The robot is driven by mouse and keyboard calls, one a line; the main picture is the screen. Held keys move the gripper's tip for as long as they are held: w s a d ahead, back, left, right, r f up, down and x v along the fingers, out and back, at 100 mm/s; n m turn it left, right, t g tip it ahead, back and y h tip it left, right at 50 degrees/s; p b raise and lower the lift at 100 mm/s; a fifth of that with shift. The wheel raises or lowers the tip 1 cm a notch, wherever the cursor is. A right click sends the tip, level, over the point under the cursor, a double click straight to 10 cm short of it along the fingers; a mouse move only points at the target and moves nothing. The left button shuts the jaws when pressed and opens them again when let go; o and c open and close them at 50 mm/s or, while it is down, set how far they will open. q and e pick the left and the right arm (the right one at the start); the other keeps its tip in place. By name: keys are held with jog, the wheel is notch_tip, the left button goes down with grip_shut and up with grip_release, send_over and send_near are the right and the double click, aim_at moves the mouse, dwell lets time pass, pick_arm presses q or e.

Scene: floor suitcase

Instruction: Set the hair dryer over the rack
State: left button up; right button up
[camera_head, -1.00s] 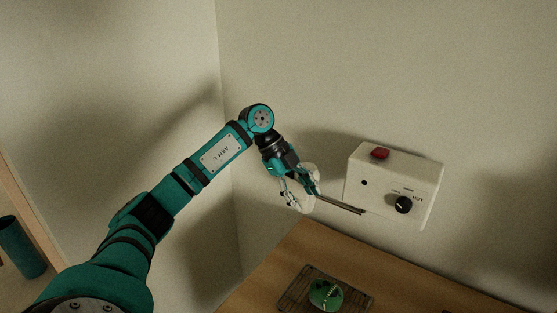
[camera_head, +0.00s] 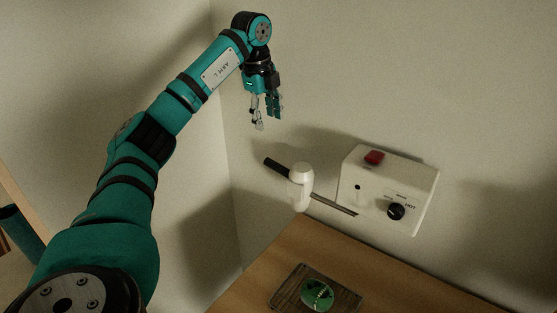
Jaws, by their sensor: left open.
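The white hair dryer (camera_head: 301,188) is at the left end of a thin dark metal rack (camera_head: 335,206) that sticks out from a white wall box. A dark bar (camera_head: 277,167) shows at the dryer's upper left; I cannot tell whether it is the handle or part of the rack. The dryer appears to rest on the rack, with nothing of mine touching it. My left gripper (camera_head: 267,119) is open and empty, pointing down, above and to the left of the dryer. My right gripper is not in view.
Below is a wooden counter (camera_head: 290,250) with a wire tray (camera_head: 345,300) holding a green round item (camera_head: 317,294). The wall corner is behind my arm.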

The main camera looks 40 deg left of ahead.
aim_at(274, 163)
pick_arm(q)
jog(key=w+f+p, duration=0.1)
jog(key=f, duration=0.4)
jog(key=w+f+p, duration=0.1)
jog(key=f, duration=0.4)
jog(key=f+p, duration=0.1)
jog(key=f, duration=0.4)
jog(key=shift+w+f+p, duration=0.25)
jog(key=shift+w+p, duration=0.05)
jog(key=shift+w, duration=0.1)
jog(key=shift+w+a+f, duration=0.1)
jog(key=shift+w+f, duration=0.05)
jog(key=shift+f, duration=0.45)
grip_shut()
